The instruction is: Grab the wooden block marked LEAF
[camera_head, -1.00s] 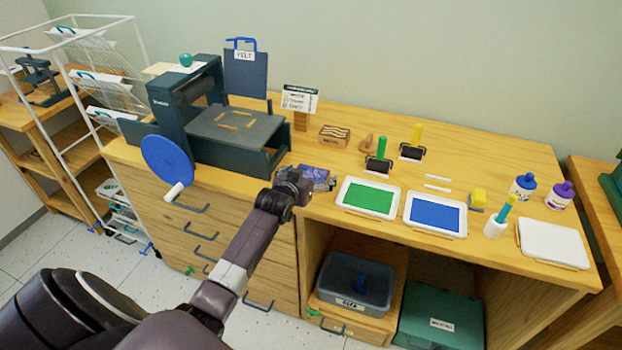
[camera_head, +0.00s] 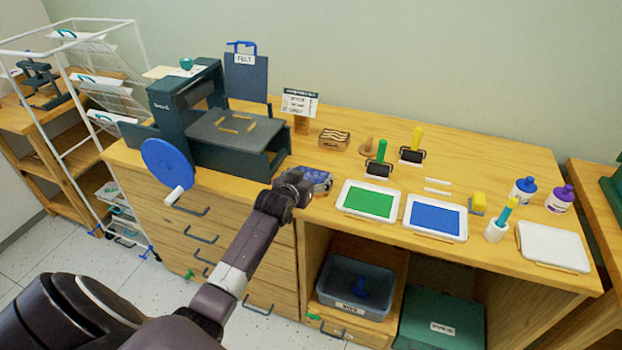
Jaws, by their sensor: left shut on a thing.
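A small block with a dark blue patterned top (camera_head: 317,178) is at the front of the wooden bench, left of the green ink tray. I cannot read a LEAF mark on it. My left gripper (camera_head: 298,187) is shut on this block at its left side and hides part of it. The block looks to be at about bench height; I cannot tell whether it touches the bench. Another wooden block with a dark wavy pattern (camera_head: 334,138) sits farther back; its label is too small to read. My right gripper is not in view.
The dark press (camera_head: 215,130) with its blue wheel (camera_head: 167,162) stands to the left. The green ink tray (camera_head: 345,209) and blue ink tray (camera_head: 436,234) are close on the right. A small sign (camera_head: 300,103) and rollers stand behind. An open shelf is below.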

